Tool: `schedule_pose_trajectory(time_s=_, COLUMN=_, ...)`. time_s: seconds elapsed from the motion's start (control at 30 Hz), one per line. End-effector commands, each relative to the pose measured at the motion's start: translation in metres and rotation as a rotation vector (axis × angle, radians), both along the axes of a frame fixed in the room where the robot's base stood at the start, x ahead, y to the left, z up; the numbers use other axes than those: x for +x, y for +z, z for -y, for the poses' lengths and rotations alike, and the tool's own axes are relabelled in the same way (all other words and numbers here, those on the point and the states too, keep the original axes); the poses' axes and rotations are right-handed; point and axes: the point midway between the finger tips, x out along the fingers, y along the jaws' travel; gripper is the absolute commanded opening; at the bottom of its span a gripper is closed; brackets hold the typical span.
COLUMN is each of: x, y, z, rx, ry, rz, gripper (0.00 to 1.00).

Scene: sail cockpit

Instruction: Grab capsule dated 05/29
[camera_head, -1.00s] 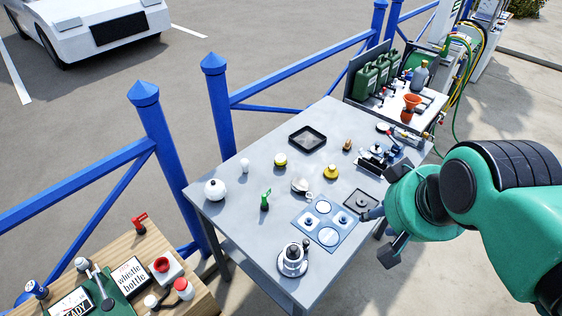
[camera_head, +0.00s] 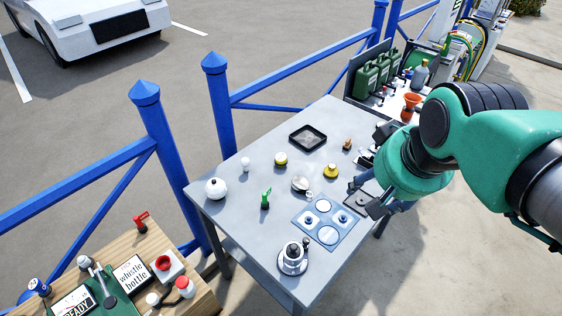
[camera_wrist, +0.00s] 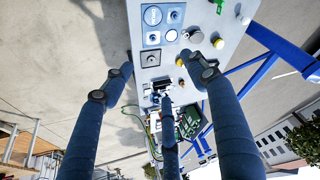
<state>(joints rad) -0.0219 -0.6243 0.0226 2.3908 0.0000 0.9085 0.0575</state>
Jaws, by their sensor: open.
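No date can be read on any item, so I cannot tell which is the capsule dated 05/29. Small candidates on the grey table (camera_head: 235,225) include two yellow-edged round pieces, one farther back (camera_head: 281,159) and one nearer my gripper (camera_head: 331,171), and a silver round piece (camera_head: 301,184). A blue mat with pale circles (camera_head: 326,240) bears small dark-and-white pieces; the mat also shows in the wrist view (camera_wrist: 143,27). My gripper (camera_head: 372,168) is open and empty above the table's right side; its spread fingers show in the wrist view (camera_wrist: 157,66).
A black tray (camera_head: 308,138), white round pot (camera_head: 215,188), green upright piece (camera_head: 266,198) and silver device (camera_head: 293,258) stand on the table. A wooden table (camera_head: 192,300) is at lower left. Blue railings (camera_head: 160,135) run behind. Green cans (camera_head: 367,78) stand at back right.

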Motion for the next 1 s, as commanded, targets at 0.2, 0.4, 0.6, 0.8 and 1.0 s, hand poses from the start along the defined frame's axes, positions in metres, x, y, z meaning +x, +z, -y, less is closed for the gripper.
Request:
schedule_pose_trajectory(time_s=0.2, x=0.053, y=0.017, z=-0.010, rx=0.021, ry=-0.028, rz=-0.051, gripper=0.58)
schedule_pose_trajectory(time_s=0.4, x=0.103, y=0.024, z=-0.021, rx=0.039, ry=-0.059, rz=-0.096, gripper=0.58)
schedule_pose_trajectory(time_s=0.6, x=0.154, y=0.023, z=-0.035, rx=0.052, ry=-0.088, rz=-0.141, gripper=0.58)
schedule_pose_trajectory(time_s=0.8, x=0.204, y=0.015, z=-0.050, rx=0.063, ry=-0.119, rz=-0.183, gripper=0.58)
schedule_pose_trajectory(time_s=1.0, x=0.253, y=-0.002, z=-0.067, rx=0.071, ry=-0.152, rz=-0.228, gripper=0.58)
